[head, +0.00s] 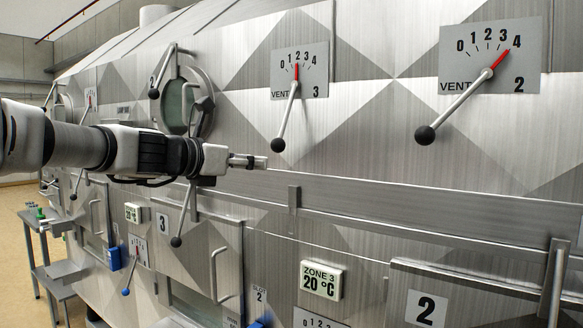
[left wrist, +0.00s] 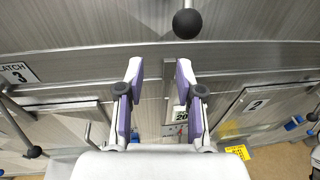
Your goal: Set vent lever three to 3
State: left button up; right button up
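The vent 3 lever is a silver rod with a black ball knob (head: 278,145), hanging down and slightly left from the grey dial plate (head: 308,84) marked 0 to 4. Its red pointer (head: 297,72) points nearly straight up, at about 2. My left gripper (head: 262,162) is just below and left of the knob, apart from it. In the left wrist view, the gripper's two fingers (left wrist: 158,70) are spread with nothing between them, and a black ball knob (left wrist: 187,23), apparently this lever's, is beyond the fingertips, slightly right. My right gripper is not in view.
The vent 2 lever (head: 456,106) is to the right, its pointer near 4. A metal rail (head: 400,207) runs along the hood below the levers. A round hatch (head: 183,103) is behind my left arm.

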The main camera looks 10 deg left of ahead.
pick_arm(q)
jog(key=t+h, duration=0.1)
send_near(283, 122)
jog(key=w, duration=0.2)
jog(key=shift+n, duration=0.3)
jog(key=p+x, duration=0.3)
jog(key=x, duration=0.4)
jog(key=shift+w+d, duration=0.15)
jog(key=shift+d, duration=0.25)
jog(key=shift+w+d+f, duration=0.1)
jog(key=shift+w+d, duration=0.05)
jog(key=shift+w, duration=0.2)
jog(key=shift+w+d, duration=0.1)
jog(key=shift+d, duration=0.3)
jog(key=c, duration=0.6)
jog(key=shift+a, duration=0.15)
grip_shut()
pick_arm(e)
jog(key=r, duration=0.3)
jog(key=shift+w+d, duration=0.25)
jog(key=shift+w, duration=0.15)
